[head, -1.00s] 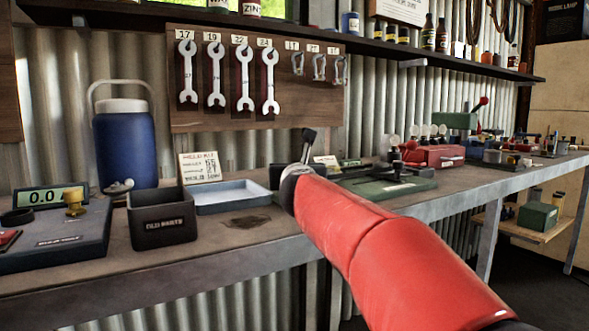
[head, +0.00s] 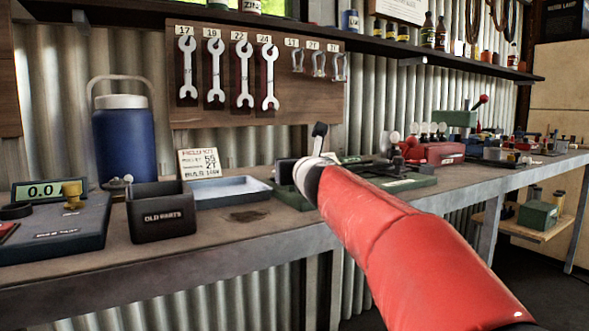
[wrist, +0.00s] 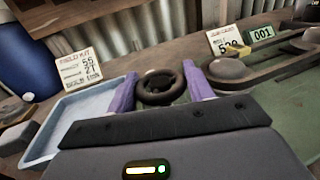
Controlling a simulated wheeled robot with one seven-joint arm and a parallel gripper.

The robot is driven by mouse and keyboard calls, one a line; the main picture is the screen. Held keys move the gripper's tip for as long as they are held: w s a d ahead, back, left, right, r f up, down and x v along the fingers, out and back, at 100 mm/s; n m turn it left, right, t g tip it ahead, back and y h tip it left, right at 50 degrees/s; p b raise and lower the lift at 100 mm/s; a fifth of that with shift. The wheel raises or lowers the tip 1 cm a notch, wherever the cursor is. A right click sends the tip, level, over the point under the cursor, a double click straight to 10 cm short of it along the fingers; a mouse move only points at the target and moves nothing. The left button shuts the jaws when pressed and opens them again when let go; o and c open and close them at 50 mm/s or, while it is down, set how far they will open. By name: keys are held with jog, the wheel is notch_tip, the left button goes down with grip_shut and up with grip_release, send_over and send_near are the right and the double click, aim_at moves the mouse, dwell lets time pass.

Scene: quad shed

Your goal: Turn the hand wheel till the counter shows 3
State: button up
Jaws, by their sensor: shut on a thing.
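The hand wheel (wrist: 158,87), a dark ring with a hub, stands between the two purple fingers of my gripper (wrist: 160,88) in the wrist view. My gripper is shut on the wheel. The counter (wrist: 262,33), a small green-framed display at the upper right of the wrist view, reads 001. In the head view my red arm hides the wheel and most of the gripper. The green base plate (head: 412,181) shows just right of my wrist.
A pale blue tray (wrist: 42,138) and a handwritten card (wrist: 80,70) are left of my gripper. A second card (wrist: 228,40) stands beside the counter. A grey domed part (wrist: 228,70) is close right of the fingers. A black old-parts bin (head: 163,222) sits farther left.

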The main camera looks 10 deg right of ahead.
jog(key=n+y, duration=0.2)
jog(key=y, duration=0.2)
jog(key=shift+d+n+g, duration=0.15)
jog(key=shift+n+g, duration=0.25)
jog(key=n+y, duration=0.1)
jog(key=y, duration=0.1)
jog(key=shift+w+r+n+g+y, duration=0.1)
jog(key=shift+n+g+y, duration=0.2)
jog(key=shift+g, duration=0.1)
jog(key=n+g+y+p, duration=0.2)
jog(key=y+p, duration=0.1)
jog(key=shift+r+n+y, duration=0.1)
jog(key=shift+n+y, duration=0.3)
jog(key=shift+n+g+y+p, duration=0.6)
jog(key=shift+g+y+p, duration=0.1)
jog(key=shift+g, duration=0.1)
jog(key=shift+g, duration=0.3)
jog(key=o, duration=1)
jog(key=shift+f, duration=0.2)
jog(key=shift+c, duration=0.2)
